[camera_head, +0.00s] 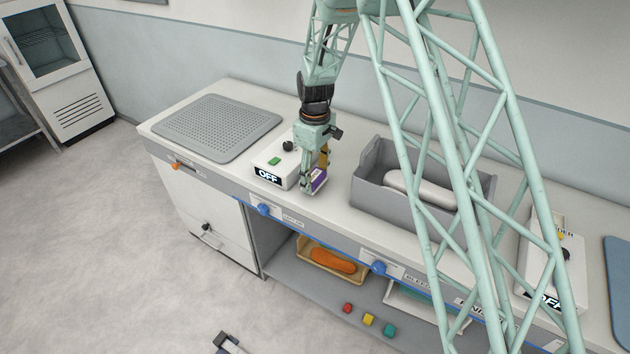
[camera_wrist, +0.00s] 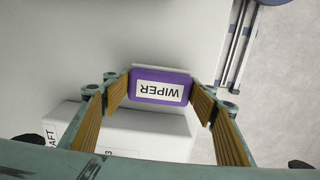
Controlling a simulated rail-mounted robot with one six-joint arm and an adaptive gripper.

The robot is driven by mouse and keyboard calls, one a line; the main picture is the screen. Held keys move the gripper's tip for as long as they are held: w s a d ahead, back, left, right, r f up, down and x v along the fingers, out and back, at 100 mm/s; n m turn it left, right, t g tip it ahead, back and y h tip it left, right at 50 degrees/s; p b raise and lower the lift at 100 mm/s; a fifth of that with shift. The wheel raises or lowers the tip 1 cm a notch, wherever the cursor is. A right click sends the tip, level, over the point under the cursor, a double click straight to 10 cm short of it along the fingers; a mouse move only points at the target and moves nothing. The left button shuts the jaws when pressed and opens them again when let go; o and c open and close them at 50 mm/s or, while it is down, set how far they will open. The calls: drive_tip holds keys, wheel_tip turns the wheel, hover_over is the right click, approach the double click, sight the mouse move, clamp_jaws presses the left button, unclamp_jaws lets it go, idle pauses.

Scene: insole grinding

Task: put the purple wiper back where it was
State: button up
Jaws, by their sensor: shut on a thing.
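The purple wiper (camera_head: 318,180) is a small purple block with a white label reading WIPER. In the wrist view the wiper (camera_wrist: 161,87) sits between the finger pads, its label facing the camera. My gripper (camera_head: 315,181) is shut on it, over the counter just right of the white OFF box. My gripper's fingers (camera_wrist: 160,95) also show in the wrist view, one on each end of the wiper. I cannot tell whether the wiper touches the counter.
The white OFF control box (camera_head: 284,160) is close on the left. A grey bin (camera_head: 370,196) with a pale insole-like form stands to the right. A perforated grey mat (camera_head: 217,127) lies at left. The shelf below holds an orange form (camera_head: 333,261) in a tray and several coloured blocks.

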sight(315, 176)
drive_tip(key=shift+f, duration=0.65)
drive_tip(key=shift+f, duration=0.2)
drive_tip(key=o, duration=0.9)
drive_tip(key=shift+r, duration=0.15)
drive_tip(key=shift+r+p, duration=0.35)
drive_tip(key=shift+r, duration=5.7)
drive_tip(key=shift+r, duration=0.1)
